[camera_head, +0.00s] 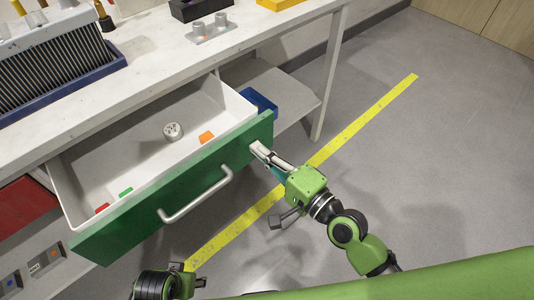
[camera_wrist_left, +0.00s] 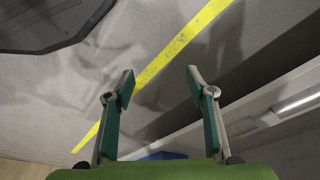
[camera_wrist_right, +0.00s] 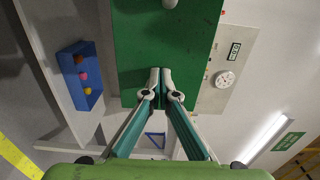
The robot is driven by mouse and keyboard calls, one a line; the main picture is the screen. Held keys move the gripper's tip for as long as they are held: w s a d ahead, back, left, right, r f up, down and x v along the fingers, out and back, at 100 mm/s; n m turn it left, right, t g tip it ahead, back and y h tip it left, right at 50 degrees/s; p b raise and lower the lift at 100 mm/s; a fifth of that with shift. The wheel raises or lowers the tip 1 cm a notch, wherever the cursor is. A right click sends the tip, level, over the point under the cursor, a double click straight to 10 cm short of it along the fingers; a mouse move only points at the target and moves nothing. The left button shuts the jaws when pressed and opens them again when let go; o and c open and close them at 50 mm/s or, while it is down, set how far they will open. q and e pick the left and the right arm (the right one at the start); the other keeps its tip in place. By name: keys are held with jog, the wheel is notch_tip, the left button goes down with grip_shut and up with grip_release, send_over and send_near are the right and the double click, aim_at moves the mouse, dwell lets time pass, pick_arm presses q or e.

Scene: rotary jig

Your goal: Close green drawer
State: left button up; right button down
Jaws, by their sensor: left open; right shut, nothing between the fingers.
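The green drawer (camera_head: 130,226) is pulled out from under the workbench, with its white inside showing. A silver bar handle (camera_head: 198,196) is on its front. My right gripper (camera_head: 257,149) is shut and empty, with its fingertips at the right end of the green front, to the right of the handle. In the right wrist view the shut fingertips (camera_wrist_right: 161,72) lie over the green front (camera_wrist_right: 165,40); I cannot tell if they press on it. My left gripper (camera_wrist_left: 160,72) is open and empty above the floor, away from the drawer.
Inside the drawer are a white round piece (camera_head: 173,130) and small orange, green and red pieces. A blue bin (camera_head: 262,101) sits on the shelf right of the drawer. A red drawer front (camera_head: 24,206) is at the left. The floor to the right is clear.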

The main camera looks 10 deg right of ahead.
aim_at(210, 118)
pick_arm(q)
notch_tip(210, 118, down, 5)
jog(key=s+p, duration=0.1)
jog(key=s, duration=0.1)
pick_arm(e)
jog(key=x, duration=1)
jog(key=shift+w+a+r, duration=0.15)
jog(key=shift+w+a, duration=0.1)
jog(key=shift+w, duration=0.05)
jog(key=x, duration=0.8)
jog(key=b+x, duration=0.1)
jog(key=x, duration=0.1)
jog(key=shift+w+a+f, duration=0.2)
jog(key=shift+w+f, duration=0.05)
jog(key=shift+w, duration=0.05)
jog(key=shift+w+a+r+b, duration=0.1)
jog(key=shift+w+a+b, duration=0.05)
jog(key=shift+w+b, duration=0.15)
pick_arm(q)
notch_tip(210, 118, up, 6)
jog(key=w, duration=0.2)
pick_arm(e)
jog(key=shift+r, duration=0.15)
pick_arm(q)
jog(key=shift+r, duration=0.1)
pick_arm(e)
jog(key=shift+r, duration=0.15)
